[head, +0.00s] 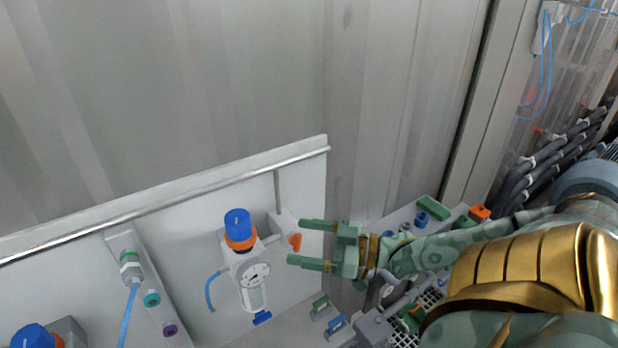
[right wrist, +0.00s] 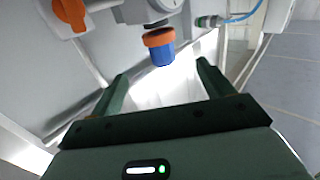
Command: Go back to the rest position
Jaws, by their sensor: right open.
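My right gripper (head: 306,244) is open and empty in the head view, its two green fingers pointing left. It is in front of the panel's right part, close to the orange valve handle (head: 295,242). I cannot tell whether they touch in the head view. In the right wrist view the open fingers (right wrist: 160,85) have nothing between them, and the orange handle (right wrist: 70,12) shows apart from them at the top left. The blue-capped regulator (head: 238,224) with its round gauge is left of the gripper, and its blue knob (right wrist: 162,54) lies beyond the fingers. My left gripper is not in view.
A white panel (head: 200,230) with a metal rail (head: 170,203) along its top carries the fittings. A fitting with a blue hose (head: 130,270) and another blue knob (head: 33,337) are at the left. Equipment with green, orange and blue parts (head: 433,210) stands near my right arm.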

